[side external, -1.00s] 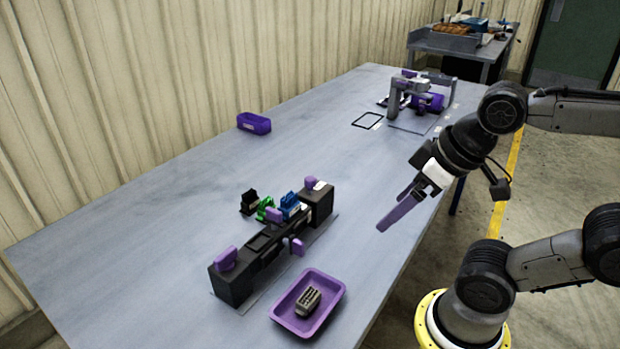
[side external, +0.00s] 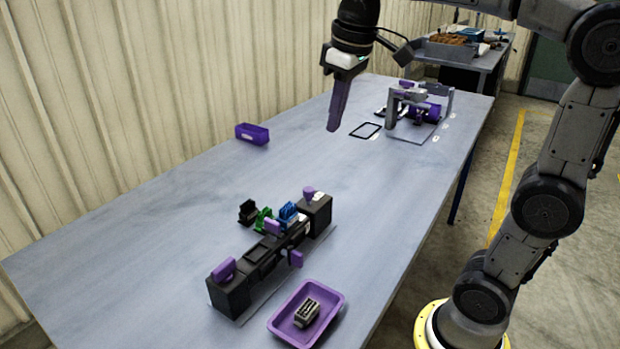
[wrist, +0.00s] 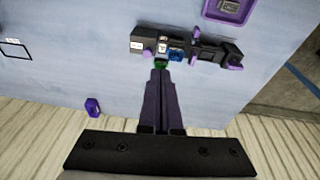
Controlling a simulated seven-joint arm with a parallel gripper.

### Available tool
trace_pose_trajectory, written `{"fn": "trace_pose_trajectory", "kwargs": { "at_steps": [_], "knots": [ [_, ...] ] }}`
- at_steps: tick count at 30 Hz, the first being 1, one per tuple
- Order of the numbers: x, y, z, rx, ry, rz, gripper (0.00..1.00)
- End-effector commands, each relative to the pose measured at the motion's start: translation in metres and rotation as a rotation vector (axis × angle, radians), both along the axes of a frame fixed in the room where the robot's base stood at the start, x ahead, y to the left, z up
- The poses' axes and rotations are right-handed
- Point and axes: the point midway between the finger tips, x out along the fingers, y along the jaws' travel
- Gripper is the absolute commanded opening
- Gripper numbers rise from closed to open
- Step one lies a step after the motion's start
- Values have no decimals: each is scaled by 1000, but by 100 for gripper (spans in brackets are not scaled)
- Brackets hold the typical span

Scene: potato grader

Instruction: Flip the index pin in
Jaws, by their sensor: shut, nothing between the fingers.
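A long black fixture (side external: 232,294) stands on the table and carries several purple parts. They are a purple block at its near end (side external: 223,270), one at mid-length (side external: 271,226), a small one on its front side (side external: 296,259) and a knob on the far end block (side external: 309,192). I cannot tell which is the index pin. The fixture also shows at the top of the wrist view (wrist: 208,51). My gripper (side external: 333,128) is shut and empty, its purple fingers pointing down, high above the table and apart from the fixture. In the wrist view its fingertips (wrist: 160,72) overlap a green piece.
Black (side external: 248,211), green (side external: 264,219) and blue (side external: 288,213) pieces stand behind the fixture. A purple tray (side external: 277,326) holding a grey part (side external: 307,312) lies in front. A purple bin (side external: 252,134) and a grey-purple rig (side external: 398,108) stand farther back. The table's middle is clear.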

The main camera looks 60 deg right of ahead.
Motion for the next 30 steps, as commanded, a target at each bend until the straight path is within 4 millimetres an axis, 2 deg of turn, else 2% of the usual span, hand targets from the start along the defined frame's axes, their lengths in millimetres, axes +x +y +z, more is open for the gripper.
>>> {"fn": "trace_pose_trajectory", "kwargs": {
  "at_steps": [1,3,9,15,26,30],
  "knots": [
    [15,-6,-2,0,23,-8,0],
    [32,-12,-5,1,44,-18,0],
    [62,-26,-23,8,91,-45,0],
    [68,-31,-36,14,125,-56,0],
    [67,-32,-38,14,125,-57,0],
    [68,-32,-51,14,127,-58,0]
  ]
}}
